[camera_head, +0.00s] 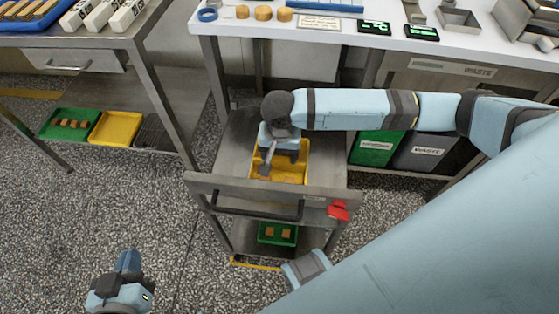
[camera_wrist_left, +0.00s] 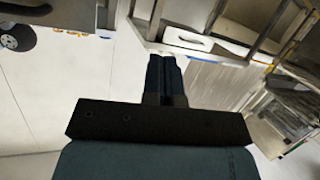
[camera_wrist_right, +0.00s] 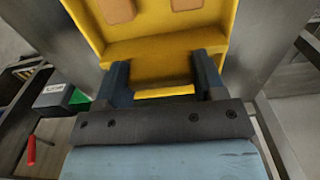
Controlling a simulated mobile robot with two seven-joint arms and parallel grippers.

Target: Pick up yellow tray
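A yellow tray (camera_head: 289,176) sits on the top of the metal cart, under my right gripper. In the right wrist view the yellow tray (camera_wrist_right: 150,48) fills the top middle, with tan pieces in it. My right gripper (camera_wrist_right: 163,82) is open, its fingers wide apart at the tray's near wall, with a yellow strip of the tray showing between them. Whether the fingers touch the tray I cannot tell. Another yellow tray (camera_head: 116,128) lies on the left table's lower shelf. My left gripper (camera_wrist_left: 164,62) is shut and empty, away from the cart; it also shows at lower left in the head view (camera_head: 129,262).
The cart (camera_head: 245,135) has a front handle bar (camera_head: 250,205) and a red item (camera_head: 338,210). A green tray (camera_head: 265,238) with brown pieces is on its lower shelf. Green (camera_head: 375,147) and grey (camera_head: 425,152) bins stand right, under the white worktable (camera_head: 230,25). Floor at left is clear.

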